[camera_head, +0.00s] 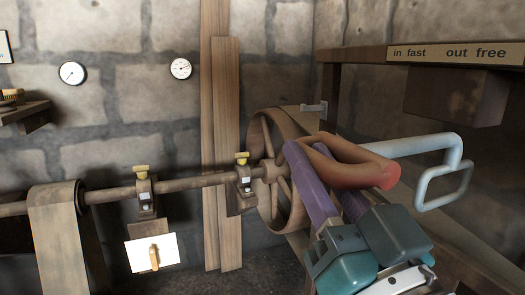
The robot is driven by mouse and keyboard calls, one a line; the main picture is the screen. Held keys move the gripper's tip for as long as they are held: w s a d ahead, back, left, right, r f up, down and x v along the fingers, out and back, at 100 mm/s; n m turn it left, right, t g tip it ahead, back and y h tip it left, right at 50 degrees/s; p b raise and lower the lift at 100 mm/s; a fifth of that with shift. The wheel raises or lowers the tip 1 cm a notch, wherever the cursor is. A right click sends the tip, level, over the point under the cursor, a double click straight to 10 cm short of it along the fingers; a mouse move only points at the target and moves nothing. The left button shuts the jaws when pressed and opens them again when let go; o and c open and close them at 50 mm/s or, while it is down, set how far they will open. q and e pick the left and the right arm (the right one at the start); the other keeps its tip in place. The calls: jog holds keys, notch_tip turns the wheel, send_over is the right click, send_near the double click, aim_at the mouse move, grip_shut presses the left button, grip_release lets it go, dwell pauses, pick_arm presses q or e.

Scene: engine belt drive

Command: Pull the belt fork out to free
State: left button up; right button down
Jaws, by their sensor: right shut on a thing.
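The belt fork seems to be the bent bar at the right: a reddish-brown handle (348,160) with a rounded red end, and a pale blue-grey rod (415,145) that bends down into a loop. How these two parts join is hidden. My right gripper (322,172), with purple fingers and a teal body, reaches up from the lower right. Its fingers are at the brown handle and seem shut on it; the exact contact is partly hidden. My left gripper is not in view.
A wooden shelf (345,54) carries a sign reading "in fast" and "out free" (450,52). A spoked pulley (258,140) sits behind the fingers on a long shaft (200,182) with brass-topped bearings. A wide belt (58,245) hangs at the left. Right of the loop looks open.

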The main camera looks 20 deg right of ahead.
jog(key=c, duration=1.1)
grip_release()
jog(key=shift+a, duration=0.15)
jog(key=o, duration=0.4)
jog(key=shift+a, duration=0.2)
jog(key=shift+d, duration=0.1)
jog(key=v, duration=1)
